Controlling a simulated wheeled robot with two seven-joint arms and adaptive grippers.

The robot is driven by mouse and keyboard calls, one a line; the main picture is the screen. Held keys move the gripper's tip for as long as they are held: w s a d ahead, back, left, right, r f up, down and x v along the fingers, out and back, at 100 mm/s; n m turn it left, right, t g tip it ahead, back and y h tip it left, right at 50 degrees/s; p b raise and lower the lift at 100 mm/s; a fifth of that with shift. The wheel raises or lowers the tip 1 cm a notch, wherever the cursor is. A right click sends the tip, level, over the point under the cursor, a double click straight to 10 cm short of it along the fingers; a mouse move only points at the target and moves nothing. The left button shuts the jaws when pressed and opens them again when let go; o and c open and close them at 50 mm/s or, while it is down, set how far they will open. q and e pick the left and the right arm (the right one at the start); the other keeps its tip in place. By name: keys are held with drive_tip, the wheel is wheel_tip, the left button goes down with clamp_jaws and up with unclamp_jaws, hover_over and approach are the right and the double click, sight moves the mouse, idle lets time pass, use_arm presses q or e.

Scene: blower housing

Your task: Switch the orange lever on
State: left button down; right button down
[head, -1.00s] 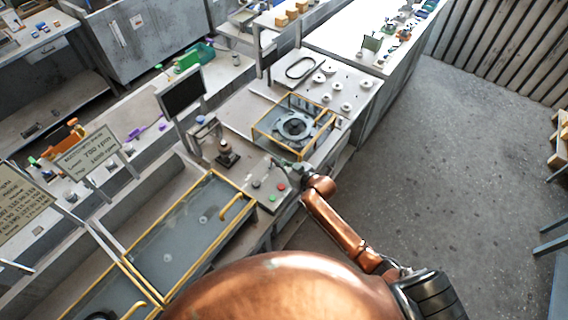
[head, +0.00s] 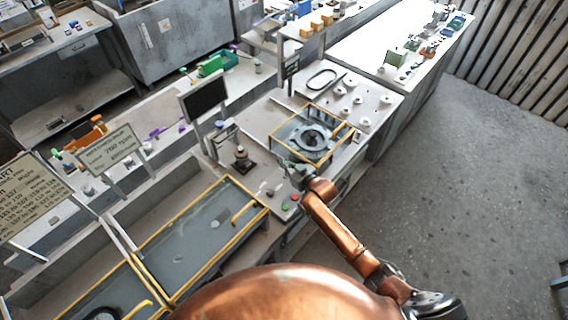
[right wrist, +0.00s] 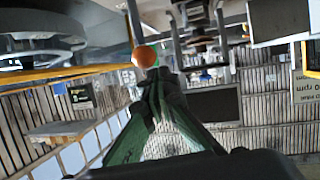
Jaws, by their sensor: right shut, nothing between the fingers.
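The orange ball knob of the lever (right wrist: 145,57) shows in the right wrist view on a thin dark rod, just past my fingertips; I cannot tell whether they touch it. My right gripper (right wrist: 152,80) is shut and empty, its two green-grey fingers together. In the head view my right gripper (head: 288,168) is over the bench edge, in front of the yellow-framed guard around the blower housing (head: 311,138). The lever is not clear in the head view, probably hidden by the gripper. My left gripper is not in view.
A green button (head: 285,206) and a red button (head: 294,197) sit just below the gripper. A dark-knobbed post (head: 241,156) and a black screen (head: 204,97) stand to its left. A yellow-framed tray (head: 200,232) lies lower left. The floor at right is clear.

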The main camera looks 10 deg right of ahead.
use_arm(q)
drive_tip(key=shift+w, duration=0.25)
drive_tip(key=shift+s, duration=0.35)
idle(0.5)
use_arm(e)
drive_tip(key=shift+r, duration=0.1)
drive_tip(key=shift+r+p, duration=0.75)
drive_tip(key=shift+p, duration=0.1)
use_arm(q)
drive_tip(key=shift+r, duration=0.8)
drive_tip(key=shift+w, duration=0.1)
